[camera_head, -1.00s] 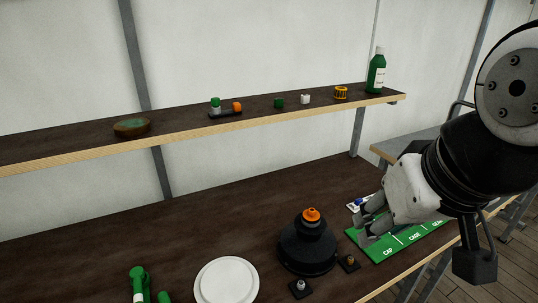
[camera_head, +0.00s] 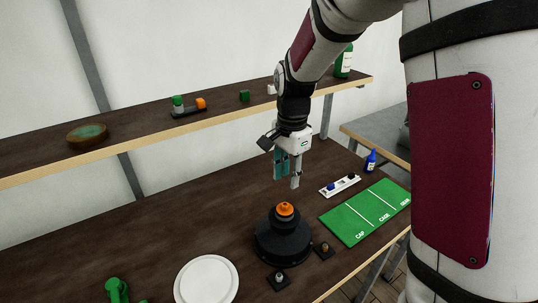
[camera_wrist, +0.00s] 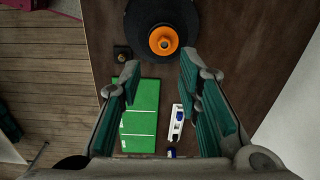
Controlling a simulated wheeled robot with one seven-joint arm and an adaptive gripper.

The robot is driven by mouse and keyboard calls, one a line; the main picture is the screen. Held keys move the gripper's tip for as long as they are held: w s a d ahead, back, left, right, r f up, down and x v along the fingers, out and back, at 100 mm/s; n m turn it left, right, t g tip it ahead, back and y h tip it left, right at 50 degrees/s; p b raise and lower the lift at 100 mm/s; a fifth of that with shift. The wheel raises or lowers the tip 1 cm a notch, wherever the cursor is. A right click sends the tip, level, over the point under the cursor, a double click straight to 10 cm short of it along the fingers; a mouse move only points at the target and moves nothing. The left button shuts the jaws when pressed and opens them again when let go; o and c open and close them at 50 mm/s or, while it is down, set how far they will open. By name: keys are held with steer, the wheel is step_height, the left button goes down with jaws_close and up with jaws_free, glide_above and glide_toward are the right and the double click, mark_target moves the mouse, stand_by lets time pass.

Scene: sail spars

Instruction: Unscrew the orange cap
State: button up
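The orange cap (camera_head: 285,209) sits on top of a black stepped round device (camera_head: 283,240) on the brown workbench. In the wrist view the orange cap (camera_wrist: 164,41) shows from above, with a grey centre, beyond the fingertips at the top of the picture. My gripper (camera_head: 287,181) points down in the air above the bench and above the cap's height in the picture. Its two fingers with green pads (camera_wrist: 158,70) are apart and nothing is between them. The cap is clear of the fingers.
A green mat (camera_head: 365,214) marked CAP, CAGE and GEAR lies right of the device. A white tray (camera_head: 340,186) and blue bottle (camera_head: 370,160) are behind it. Small black blocks (camera_head: 279,280) stand close to the device. A white plate (camera_head: 207,281) lies left. A shelf (camera_head: 150,144) runs behind.

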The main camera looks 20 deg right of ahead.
mark_target(285, 205)
steer(key=shift+m, duration=0.4)
steer(key=f+b, duration=0.1)
steer(key=f, duration=0.2)
steer(key=w+f, duration=0.1)
steer(key=f, duration=0.3)
steer(key=f+b, duration=0.1)
steer(key=f, duration=0.2)
steer(key=shift+w+f+b, duration=0.15)
steer(key=shift+f+b, duration=0.05)
steer(key=shift+b, duration=0.1)
steer(key=shift+f, duration=0.15)
steer(key=shift+c, duration=1)
jaws_close()
